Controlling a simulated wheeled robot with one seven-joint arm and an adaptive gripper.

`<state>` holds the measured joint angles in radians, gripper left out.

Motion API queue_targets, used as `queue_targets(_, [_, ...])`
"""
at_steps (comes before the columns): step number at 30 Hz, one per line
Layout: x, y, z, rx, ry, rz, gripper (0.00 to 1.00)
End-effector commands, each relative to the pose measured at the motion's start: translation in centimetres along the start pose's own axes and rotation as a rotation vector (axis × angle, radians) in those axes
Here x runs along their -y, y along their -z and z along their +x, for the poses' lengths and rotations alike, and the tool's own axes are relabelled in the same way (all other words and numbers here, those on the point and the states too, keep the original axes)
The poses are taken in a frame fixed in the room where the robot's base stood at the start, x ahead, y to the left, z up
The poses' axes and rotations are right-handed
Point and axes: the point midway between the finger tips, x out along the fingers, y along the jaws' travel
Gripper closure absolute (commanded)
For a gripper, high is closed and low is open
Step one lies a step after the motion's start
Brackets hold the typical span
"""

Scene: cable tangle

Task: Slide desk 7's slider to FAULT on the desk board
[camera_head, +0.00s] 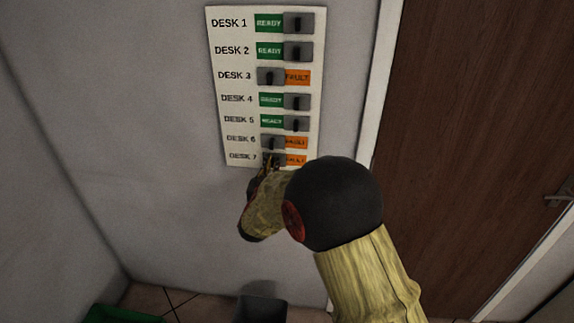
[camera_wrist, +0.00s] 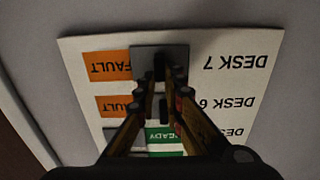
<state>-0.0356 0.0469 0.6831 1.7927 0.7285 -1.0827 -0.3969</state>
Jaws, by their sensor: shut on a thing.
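The white desk board (camera_head: 232,90) hangs on the wall, with rows from DESK 1 down to DESK 7. Desk 7's slider (camera_wrist: 141,53) is a grey plate with a dark knob. It sits at the left of its row in the head view, with the orange FAULT label (camera_head: 296,160) showing to its right. The wrist view shows the board upside down, with that FAULT label (camera_wrist: 108,65) left of the slider. My gripper (camera_head: 268,165) is at this slider, its fingers (camera_wrist: 164,84) shut on the knob. The fingers partly hide desk 6's slider in the wrist view.
Desk 6's slider (camera_head: 272,143) is just above, also beside a FAULT label. Desk 5's slider (camera_head: 296,123) shows READY. A brown door (camera_head: 470,130) stands to the right. A grey bin (camera_head: 260,308) and a green container (camera_head: 118,314) are on the floor below.

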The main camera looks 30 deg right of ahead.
Motion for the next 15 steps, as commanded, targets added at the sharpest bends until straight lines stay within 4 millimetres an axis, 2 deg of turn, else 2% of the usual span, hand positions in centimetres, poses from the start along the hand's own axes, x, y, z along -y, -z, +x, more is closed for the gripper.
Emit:
queue_targets(3, [0.88,-0.01,-0.03,0.001,0.001,0.0,1.0])
queue_targets(11, [0.97,0.01,-0.03,0.001,0.002,-0.001,1.0])
queue_targets(12, [0.98,0.01,-0.03,0.0,0.002,-0.001,0.89])
queue_targets(15, [0.97,0.03,-0.03,0.0,0.002,0.0,0.83])
